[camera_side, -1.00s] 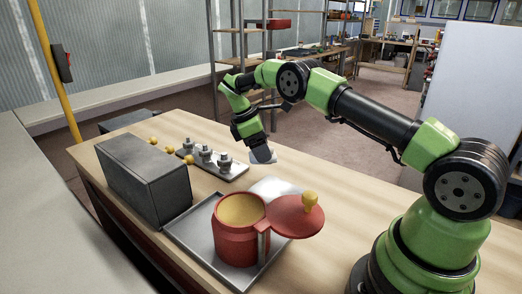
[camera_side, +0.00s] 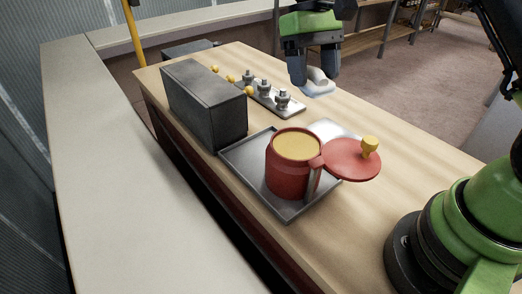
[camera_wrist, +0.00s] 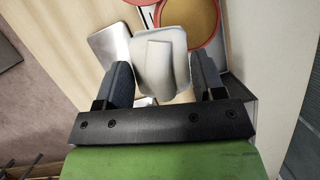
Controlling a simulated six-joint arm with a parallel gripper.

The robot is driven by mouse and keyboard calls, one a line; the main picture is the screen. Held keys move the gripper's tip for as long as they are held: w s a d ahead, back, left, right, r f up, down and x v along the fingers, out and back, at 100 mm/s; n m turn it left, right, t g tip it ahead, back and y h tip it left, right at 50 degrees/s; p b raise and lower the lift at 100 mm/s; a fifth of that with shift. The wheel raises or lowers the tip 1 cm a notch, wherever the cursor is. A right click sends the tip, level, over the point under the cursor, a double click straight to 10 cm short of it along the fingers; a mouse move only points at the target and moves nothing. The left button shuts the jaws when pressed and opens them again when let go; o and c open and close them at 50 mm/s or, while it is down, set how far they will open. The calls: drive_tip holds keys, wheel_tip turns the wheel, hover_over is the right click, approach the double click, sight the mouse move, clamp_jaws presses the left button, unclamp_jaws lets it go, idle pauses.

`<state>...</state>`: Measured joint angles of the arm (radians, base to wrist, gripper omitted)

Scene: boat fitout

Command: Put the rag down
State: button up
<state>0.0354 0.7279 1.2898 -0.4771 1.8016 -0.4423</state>
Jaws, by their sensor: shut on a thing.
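The rag (camera_side: 317,83) is a pale grey-white cloth. My gripper (camera_side: 313,72) is shut on it, and it hangs below the fingers, apart from the table in the side view. In the wrist view the rag (camera_wrist: 160,62) sits between the two dark fingers of my gripper (camera_wrist: 158,80) and hides part of what lies below. A flat pale plate or pad (camera_side: 333,132) lies on the table behind the red pot; it also shows in the wrist view (camera_wrist: 108,47).
A red pot (camera_side: 287,178) with yellow contents stands on a metal tray (camera_side: 246,157). Its red lid (camera_side: 350,160) with a yellow knob is beside it. A dark grey box (camera_side: 203,108) and a plate with several metal fittings (camera_side: 288,110) stand to the left. The right tabletop is clear.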

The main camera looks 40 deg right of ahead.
drive_tip(key=w+a+f+m+t+y, duration=0.1)
drive_tip(key=w+a+m+t+y, duration=0.25)
drive_tip(key=w+m, duration=0.75)
drive_tip(key=m+t, duration=0.1)
drive_tip(key=m, duration=0.4)
approach(256, 154)
drive_tip(key=x, duration=0.5)
drive_tip(key=shift+a+f, duration=0.15)
drive_tip(key=shift+f, duration=0.25)
drive_tip(key=o, duration=0.4)
drive_tip(key=shift+f, duration=0.15)
drive_tip(key=shift+o, duration=1)
drive_tip(key=v, duration=1.2)
drive_tip(key=shift+r, duration=0.25)
